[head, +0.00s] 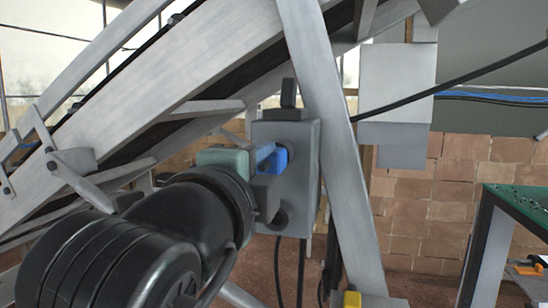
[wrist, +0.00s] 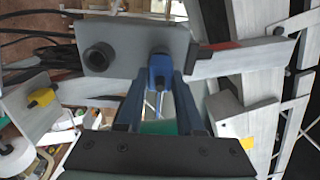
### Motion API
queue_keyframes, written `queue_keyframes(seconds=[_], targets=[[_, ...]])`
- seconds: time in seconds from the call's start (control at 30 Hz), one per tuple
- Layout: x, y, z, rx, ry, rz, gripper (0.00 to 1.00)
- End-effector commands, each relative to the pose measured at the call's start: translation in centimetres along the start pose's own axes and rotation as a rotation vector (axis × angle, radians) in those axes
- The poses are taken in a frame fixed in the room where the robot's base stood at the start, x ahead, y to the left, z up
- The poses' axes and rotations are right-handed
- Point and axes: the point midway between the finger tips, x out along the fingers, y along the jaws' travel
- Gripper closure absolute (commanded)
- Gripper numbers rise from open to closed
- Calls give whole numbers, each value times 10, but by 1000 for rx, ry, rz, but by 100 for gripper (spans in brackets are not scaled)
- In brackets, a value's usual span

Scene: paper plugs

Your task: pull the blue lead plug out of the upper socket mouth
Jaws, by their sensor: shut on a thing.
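The grey socket box (head: 303,165) hangs beside a slanted metal strut in the head view; its face also shows in the wrist view (wrist: 120,38). The blue lead plug (wrist: 161,72) is at the mouth beside the dark lower ring, its front end against the box face. It also shows as a blue block in the head view (head: 281,160). My gripper (wrist: 160,84) is shut on the plug, one finger on each side. The lower socket mouth (wrist: 98,58) is a dark, empty-looking ring. The upper mouth is hidden by the plug, so its depth cannot be told.
The metal strut (head: 333,140) stands close to the box's right. A sloping conveyor frame (head: 160,85) passes above and left. Dark cables (head: 277,272) hang below the box. A green-topped table (head: 520,203) stands at the far right.

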Motion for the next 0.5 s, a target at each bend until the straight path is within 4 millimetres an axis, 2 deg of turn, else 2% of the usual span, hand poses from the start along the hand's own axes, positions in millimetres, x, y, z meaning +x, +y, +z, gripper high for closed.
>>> queue_keyframes(seconds=[0.5], targets=[[-8,0,0,0,-1,0,100]])
